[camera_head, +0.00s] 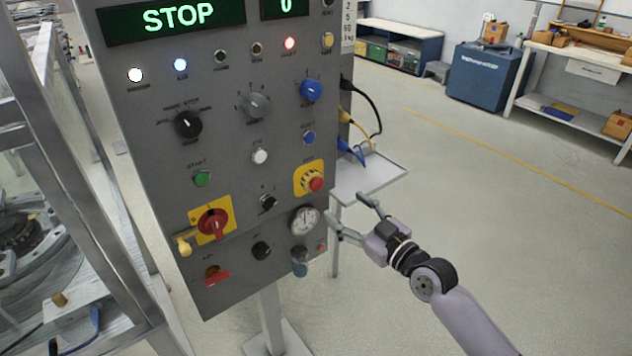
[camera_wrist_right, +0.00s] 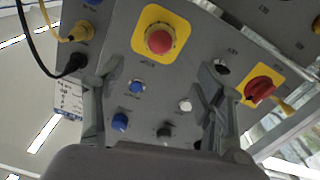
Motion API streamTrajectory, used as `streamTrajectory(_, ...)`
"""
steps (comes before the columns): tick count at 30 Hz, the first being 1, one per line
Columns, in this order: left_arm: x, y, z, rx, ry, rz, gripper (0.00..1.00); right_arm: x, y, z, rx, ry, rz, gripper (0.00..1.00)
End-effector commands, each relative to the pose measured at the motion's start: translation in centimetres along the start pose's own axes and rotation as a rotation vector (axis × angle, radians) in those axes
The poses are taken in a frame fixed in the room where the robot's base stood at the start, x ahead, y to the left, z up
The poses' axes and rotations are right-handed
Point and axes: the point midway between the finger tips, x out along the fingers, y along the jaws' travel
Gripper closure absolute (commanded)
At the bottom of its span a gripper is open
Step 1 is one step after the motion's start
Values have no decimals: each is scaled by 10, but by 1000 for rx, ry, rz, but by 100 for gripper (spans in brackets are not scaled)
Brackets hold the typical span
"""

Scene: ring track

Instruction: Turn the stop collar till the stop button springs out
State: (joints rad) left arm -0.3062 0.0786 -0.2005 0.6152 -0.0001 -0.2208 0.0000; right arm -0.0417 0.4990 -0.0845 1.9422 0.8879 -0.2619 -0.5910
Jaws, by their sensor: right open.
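The stop button (camera_head: 316,184) is a red mushroom head on a yellow plate, low on the right side of the grey control panel in the head view. The yellow stop collar (camera_head: 303,177) shows around it. In the right wrist view the red stop button (camera_wrist_right: 160,40) sits at the top middle on its yellow square plate. Whether it is pressed in or out I cannot tell. My right gripper (camera_head: 346,208) is open and empty, to the right of and below the button, apart from it. Its fingers (camera_wrist_right: 157,75) stand wide apart in the wrist view. My left gripper is not in view.
The grey panel (camera_head: 225,145) carries several knobs, a red rotary switch (camera_head: 212,222) and a gauge (camera_head: 304,219). Its display (camera_head: 180,16) reads STOP. Cables (camera_head: 358,120) plug into its right side above a small shelf (camera_head: 375,176). The floor to the right is clear.

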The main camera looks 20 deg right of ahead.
Motion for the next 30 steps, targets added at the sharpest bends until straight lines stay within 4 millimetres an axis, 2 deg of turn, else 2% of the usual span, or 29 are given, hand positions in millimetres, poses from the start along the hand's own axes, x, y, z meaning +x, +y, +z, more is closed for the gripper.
streamTrajectory(1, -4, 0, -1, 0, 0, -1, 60, 13, 1, -3, 3, 4, 2, 36)
streamTrajectory(9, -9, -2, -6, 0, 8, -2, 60, 71, 1, -2, 2, 2, 2, 36)
streamTrajectory(15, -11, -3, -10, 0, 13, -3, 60, 103, 0, -1, 1, 1, 1, 36)
streamTrajectory(21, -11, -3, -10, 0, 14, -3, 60, 116, 0, 0, 0, 0, 0, 36)
streamTrajectory(30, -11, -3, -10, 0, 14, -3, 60, 117, 0, 0, 0, 0, 0, 38)
